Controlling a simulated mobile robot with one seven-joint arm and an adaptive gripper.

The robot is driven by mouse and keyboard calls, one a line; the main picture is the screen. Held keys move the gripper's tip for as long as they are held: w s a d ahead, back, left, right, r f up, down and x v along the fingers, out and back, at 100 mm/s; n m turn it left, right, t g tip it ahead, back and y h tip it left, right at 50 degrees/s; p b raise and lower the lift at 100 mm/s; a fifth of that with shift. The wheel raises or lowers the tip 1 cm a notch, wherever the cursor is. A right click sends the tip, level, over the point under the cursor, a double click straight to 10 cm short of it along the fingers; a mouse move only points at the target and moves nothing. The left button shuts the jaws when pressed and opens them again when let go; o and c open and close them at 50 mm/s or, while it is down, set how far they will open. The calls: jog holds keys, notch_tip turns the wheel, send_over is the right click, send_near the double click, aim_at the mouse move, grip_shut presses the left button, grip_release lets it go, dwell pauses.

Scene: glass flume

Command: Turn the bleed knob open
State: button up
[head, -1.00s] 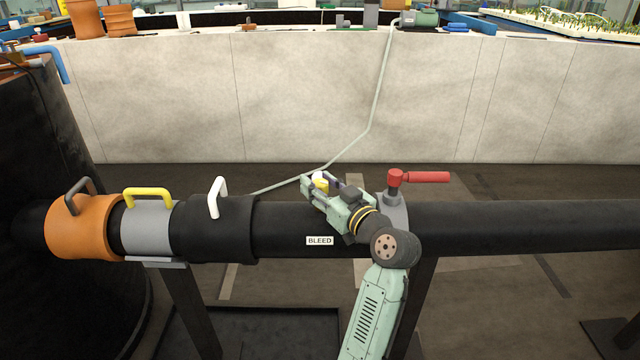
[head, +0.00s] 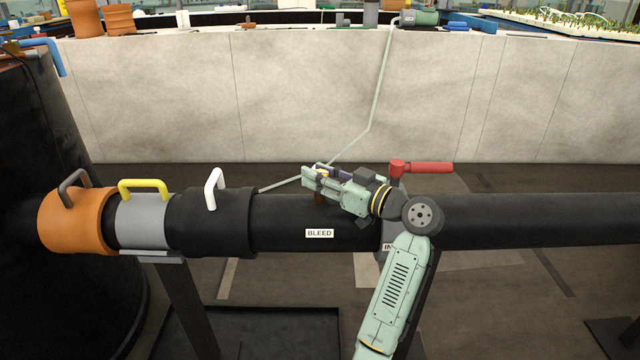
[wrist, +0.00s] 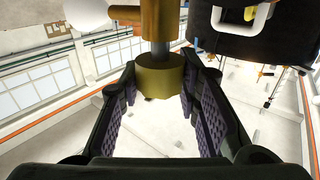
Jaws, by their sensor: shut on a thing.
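My gripper (head: 314,175) is above the black pipe (head: 285,224), over the BLEED label (head: 319,233), and reaches in from the right. In the wrist view its two dark fingers with purple pads stand on either side of a brass bleed knob (wrist: 160,77), and it is shut on that knob. A brass fitting (head: 319,198) shows below the fingers in the head view, just above the pipe. The fingers hide most of the knob there, so its turn angle cannot be read.
A red lever handle (head: 428,168) stands close to my wrist on the right. White (head: 213,190), yellow (head: 146,184) and dark (head: 73,183) handles rise from the pipe collars on the left. A thin hose (head: 347,150) runs behind, before a pale wall (head: 300,95).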

jog(key=shift+n+g+y, duration=0.4)
jog(key=shift+n+g, duration=0.1)
jog(key=shift+g, duration=0.1)
jog(key=o, duration=1.1)
jog(key=shift+o, duration=0.2)
jog(key=v, duration=1.2)
jog(key=shift+w, duration=0.1)
